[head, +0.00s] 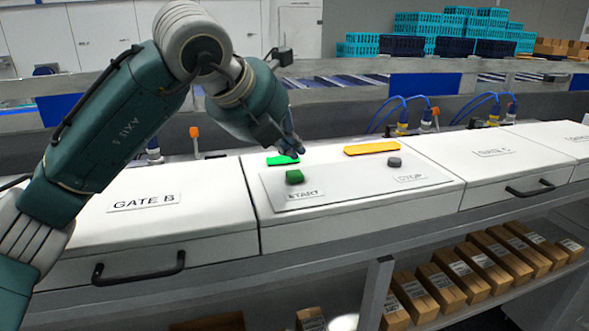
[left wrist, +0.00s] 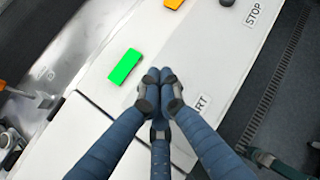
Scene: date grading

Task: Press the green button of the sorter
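The sorter's control panel (head: 345,190) is a white sloped box. On it, the green button (head: 294,177) sits above the START label (head: 305,194). A flat bright green lamp (head: 282,160) lies behind the button; it also shows in the left wrist view (left wrist: 125,67). My left gripper (head: 293,148) is above the panel's back part, just behind and above the green button and apart from it. In the left wrist view its fingertips (left wrist: 160,80) are together and hold nothing. There the fingers hide the green button and part of the START label (left wrist: 203,105). My right gripper is not in view.
A grey button (head: 394,162) with a STOP label (head: 409,178) and an orange lamp (head: 372,148) are on the panel's right. Gate B's cover (head: 160,225) is at left, Gate C's (head: 500,165) at right. Cardboard boxes (head: 440,285) stand on the shelf below.

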